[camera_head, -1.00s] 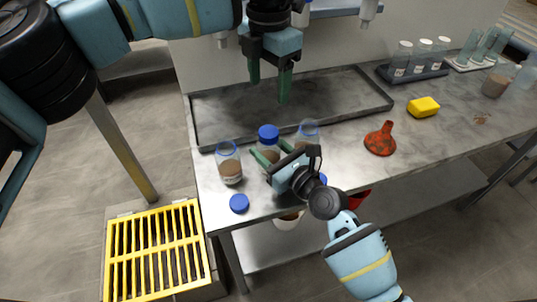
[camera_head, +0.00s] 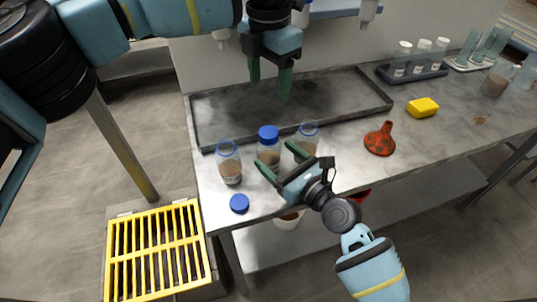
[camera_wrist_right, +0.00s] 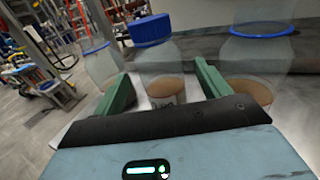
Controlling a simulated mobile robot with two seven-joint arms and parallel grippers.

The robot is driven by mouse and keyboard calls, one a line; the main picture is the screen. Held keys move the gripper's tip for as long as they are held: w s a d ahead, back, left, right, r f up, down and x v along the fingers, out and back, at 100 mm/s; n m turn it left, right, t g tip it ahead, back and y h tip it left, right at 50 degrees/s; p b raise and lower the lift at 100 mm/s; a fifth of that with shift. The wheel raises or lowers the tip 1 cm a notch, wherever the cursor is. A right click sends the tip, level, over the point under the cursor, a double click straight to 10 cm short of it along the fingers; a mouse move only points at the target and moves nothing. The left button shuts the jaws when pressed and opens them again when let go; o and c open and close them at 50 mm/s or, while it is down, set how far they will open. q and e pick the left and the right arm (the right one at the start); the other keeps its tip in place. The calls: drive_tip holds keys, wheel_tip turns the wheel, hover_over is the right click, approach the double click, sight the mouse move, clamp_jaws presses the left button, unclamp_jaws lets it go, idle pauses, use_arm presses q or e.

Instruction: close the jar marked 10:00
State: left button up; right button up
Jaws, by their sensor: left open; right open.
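Three clear jars with brown contents stand in a row on the bench: an uncapped left jar (camera_head: 229,165), a middle jar (camera_head: 268,150) with a blue lid (camera_head: 268,132) on top, and an uncapped right jar (camera_head: 308,136). Their label writing is too small to read, so I cannot tell which is 10:00. A loose blue lid (camera_head: 239,203) lies near the front edge. My right gripper (camera_head: 279,162) is open and empty, its fingers on the near side of the middle jar, which shows between them in the wrist view (camera_wrist_right: 162,75). My left gripper (camera_head: 270,84) is open and empty above the tray.
A dark-rimmed tray (camera_head: 194,122) lies behind the jars. An orange funnel (camera_head: 380,141) and a yellow sponge (camera_head: 423,107) are to the right. A rack (camera_head: 440,71) of white-capped vials stands at the back right. A yellow grating (camera_head: 155,250) is on the floor at left.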

sight(276, 156)
drive_tip(key=shift+v, duration=2.1)
